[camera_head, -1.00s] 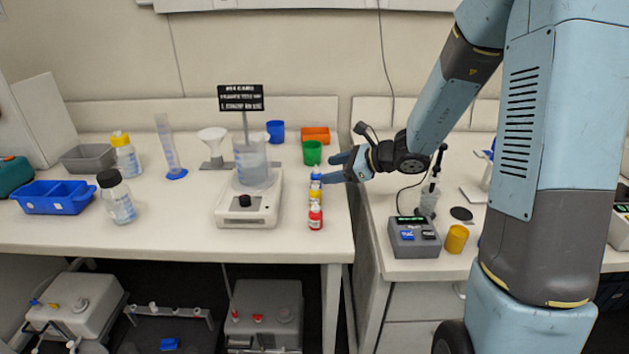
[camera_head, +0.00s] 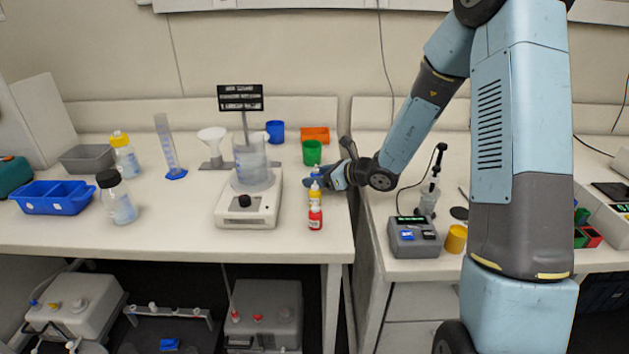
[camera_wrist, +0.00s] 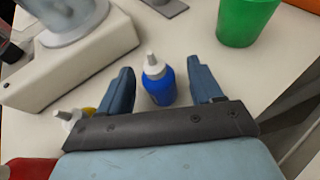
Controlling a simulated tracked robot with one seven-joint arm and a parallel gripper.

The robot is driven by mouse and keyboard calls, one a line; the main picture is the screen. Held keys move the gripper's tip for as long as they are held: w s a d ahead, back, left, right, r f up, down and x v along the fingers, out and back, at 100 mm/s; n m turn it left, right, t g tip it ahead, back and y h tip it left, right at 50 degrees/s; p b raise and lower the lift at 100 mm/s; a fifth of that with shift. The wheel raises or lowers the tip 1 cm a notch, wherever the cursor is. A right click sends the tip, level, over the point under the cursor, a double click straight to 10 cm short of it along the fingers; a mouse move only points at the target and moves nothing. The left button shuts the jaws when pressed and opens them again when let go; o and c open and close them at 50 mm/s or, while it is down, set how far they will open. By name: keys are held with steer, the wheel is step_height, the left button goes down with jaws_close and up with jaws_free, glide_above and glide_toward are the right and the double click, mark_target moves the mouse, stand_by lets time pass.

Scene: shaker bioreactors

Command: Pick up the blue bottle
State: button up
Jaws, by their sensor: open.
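The blue bottle (camera_wrist: 160,86) has a white cap and nozzle and stands upright in the wrist view. My gripper (camera_wrist: 162,78) is open, with one finger on each side of the bottle and a visible gap to each.
A yellow bottle (camera_head: 315,194) and a red bottle (camera_head: 315,218) stand in front of my gripper. The stirrer with a beaker (camera_head: 248,208) is to the left. A green cup (camera_head: 312,152) stands behind, with an orange tray (camera_head: 315,134) farther back.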

steer(key=x, duration=0.2)
steer(key=shift+w+a+f, duration=0.1)
steer(key=shift+a, duration=0.15)
steer(key=c, duration=0.9)
steer(key=shift+c, duration=0.2)
